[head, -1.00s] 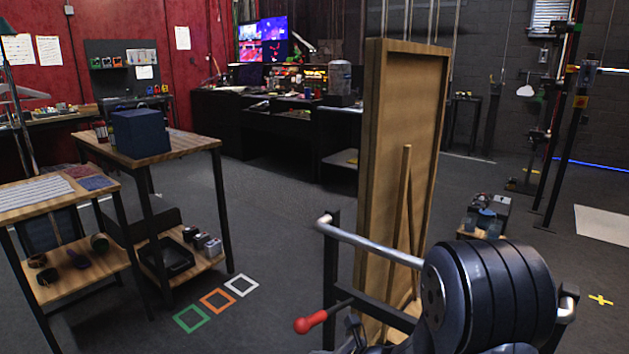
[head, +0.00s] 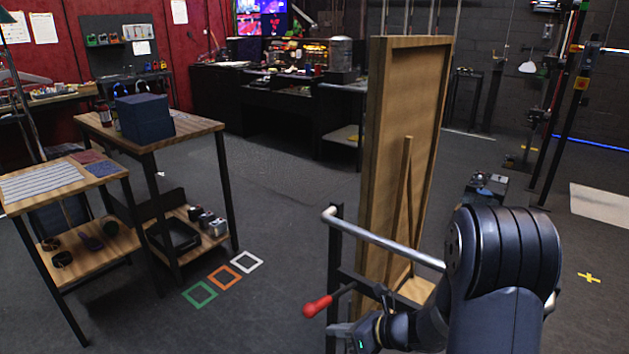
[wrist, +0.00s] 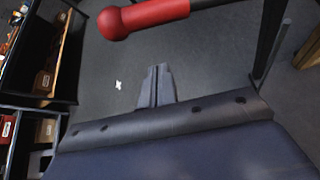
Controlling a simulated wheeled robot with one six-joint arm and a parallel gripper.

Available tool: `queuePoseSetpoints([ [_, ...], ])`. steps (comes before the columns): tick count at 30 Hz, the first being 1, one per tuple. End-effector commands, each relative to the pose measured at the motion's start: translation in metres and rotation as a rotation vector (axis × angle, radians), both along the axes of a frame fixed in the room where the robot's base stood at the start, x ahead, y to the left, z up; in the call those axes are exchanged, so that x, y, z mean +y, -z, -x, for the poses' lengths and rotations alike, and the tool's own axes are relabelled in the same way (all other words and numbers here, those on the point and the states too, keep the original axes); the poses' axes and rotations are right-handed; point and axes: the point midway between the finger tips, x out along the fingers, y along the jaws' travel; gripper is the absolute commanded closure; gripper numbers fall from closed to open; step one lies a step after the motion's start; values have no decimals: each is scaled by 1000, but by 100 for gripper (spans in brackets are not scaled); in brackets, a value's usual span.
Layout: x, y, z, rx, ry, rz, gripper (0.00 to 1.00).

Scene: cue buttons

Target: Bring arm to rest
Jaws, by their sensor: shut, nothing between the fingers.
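My arm (head: 505,250) is folded at the lower right of the head view, with its dark upper joint raised. My gripper (wrist: 157,72) shows in the middle of the wrist view, its two grey fingers together with nothing between them. In the head view the arm's end is low, near the bottom edge, just below a red-tipped lever (head: 318,306). The same red knob and grip cross the top of the wrist view (wrist: 150,15), apart from the fingertips.
A metal rail (head: 385,240) and a tall wooden panel (head: 405,110) stand close to my arm. Two wooden tables (head: 195,129) are at left, one bearing a blue box (head: 145,117). Green, orange and white squares (head: 224,278) mark the floor. Open floor lies in the middle.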

Motion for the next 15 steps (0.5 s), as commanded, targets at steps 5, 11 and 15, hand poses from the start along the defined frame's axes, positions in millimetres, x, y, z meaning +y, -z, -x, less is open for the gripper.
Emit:
queuePoseSetpoints([
  [5,-27,-17,12,-4,4,0,100],
  [11,-53,-32,25,-2,4,1,100],
  [15,-37,-21,20,1,-6,-1,100],
])
